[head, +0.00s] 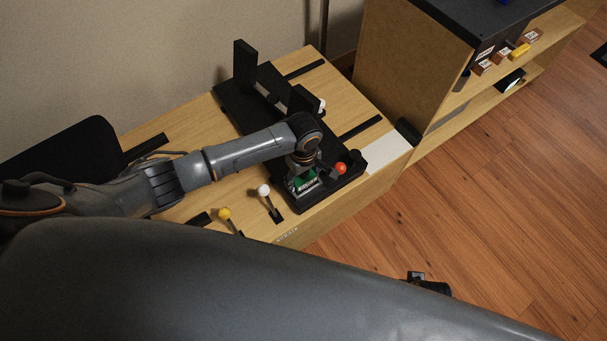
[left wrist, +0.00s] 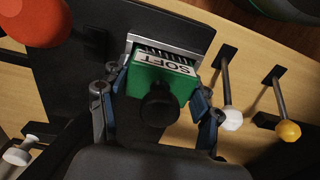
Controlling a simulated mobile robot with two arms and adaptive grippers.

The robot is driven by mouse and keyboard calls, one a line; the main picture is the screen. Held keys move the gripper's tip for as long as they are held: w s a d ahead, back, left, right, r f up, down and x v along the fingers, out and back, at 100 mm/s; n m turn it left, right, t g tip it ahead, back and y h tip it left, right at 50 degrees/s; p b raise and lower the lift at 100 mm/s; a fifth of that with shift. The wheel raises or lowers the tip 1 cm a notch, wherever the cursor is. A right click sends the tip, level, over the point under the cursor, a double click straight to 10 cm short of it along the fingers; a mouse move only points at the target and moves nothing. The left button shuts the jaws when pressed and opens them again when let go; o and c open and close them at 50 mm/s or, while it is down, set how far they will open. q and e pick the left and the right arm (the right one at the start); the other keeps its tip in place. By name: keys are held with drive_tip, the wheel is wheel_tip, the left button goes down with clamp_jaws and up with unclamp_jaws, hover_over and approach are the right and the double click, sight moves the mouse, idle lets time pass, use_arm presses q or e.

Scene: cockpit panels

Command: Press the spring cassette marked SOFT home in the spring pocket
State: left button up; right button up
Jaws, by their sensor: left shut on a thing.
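The green spring cassette (left wrist: 165,82) with its white SOFT label and black round knob is between the fingers of my left gripper (left wrist: 158,106), which is shut on it. The cassette's far end is at a metal-rimmed opening (left wrist: 172,38), the spring pocket, with dark coils or teeth showing there. How deep it sits is hidden. In the head view my left gripper (head: 304,172) is over the black base plate (head: 292,205), with the green cassette (head: 299,184) just below it. A dark part that looks like my right gripper (head: 430,285) shows low in the head view; its fingers are unclear.
A red ball knob (head: 341,169) stands close beside the left gripper. White (head: 264,190) and yellow (head: 224,213) knobbed levers stand on the wooden bench's near side. Black uprights (head: 245,66) rise behind. A shelf unit (head: 410,75) stands to the right, with clear floor in front.

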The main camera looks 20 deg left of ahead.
use_arm(q)
drive_tip(key=shift+f, duration=0.25)
drive_tip(key=o, duration=1.3)
wheel_tip(320, 180, up, 12)
drive_tip(key=shift+r, duration=0.1)
